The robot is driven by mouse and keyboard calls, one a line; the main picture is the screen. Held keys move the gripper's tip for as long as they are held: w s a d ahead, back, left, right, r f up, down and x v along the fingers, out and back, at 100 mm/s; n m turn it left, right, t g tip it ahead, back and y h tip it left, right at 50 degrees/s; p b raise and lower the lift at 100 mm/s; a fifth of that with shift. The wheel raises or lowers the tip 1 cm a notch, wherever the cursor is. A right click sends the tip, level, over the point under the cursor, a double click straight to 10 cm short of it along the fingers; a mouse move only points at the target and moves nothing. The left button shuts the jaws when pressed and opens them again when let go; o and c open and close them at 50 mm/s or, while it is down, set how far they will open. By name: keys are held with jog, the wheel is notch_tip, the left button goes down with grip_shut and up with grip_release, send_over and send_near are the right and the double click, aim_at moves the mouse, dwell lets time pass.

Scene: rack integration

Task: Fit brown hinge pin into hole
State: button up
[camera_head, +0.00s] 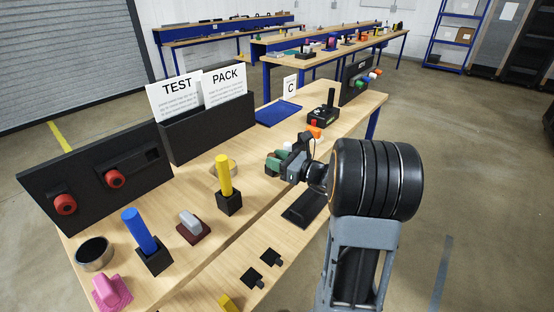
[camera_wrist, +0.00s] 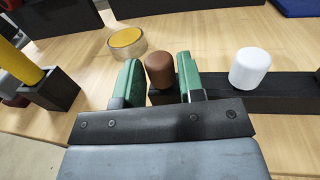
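The brown hinge pin (camera_wrist: 159,70) is a short rounded cylinder between the two green fingers of my gripper (camera_wrist: 160,78) in the wrist view. The fingers stand close on either side of it. I cannot tell whether they press on it. In the head view my gripper (camera_head: 279,157) is over the table, and the brown pin cannot be made out. I cannot identify the hole.
A yellow peg (camera_head: 224,175) and a blue peg (camera_head: 138,231) stand in black blocks on the wooden table. A black panel with red knobs (camera_head: 65,204) is at left. A sign holder (camera_head: 208,131) and a blue tray (camera_head: 279,111) stand behind. A flat black plate (camera_head: 305,206) lies near my arm.

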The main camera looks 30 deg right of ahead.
jog(key=o, duration=0.4)
jog(key=shift+s, duration=0.1)
jog(key=v, duration=1.3)
jog(key=shift+s+d, duration=0.2)
jog(key=shift+s, duration=0.05)
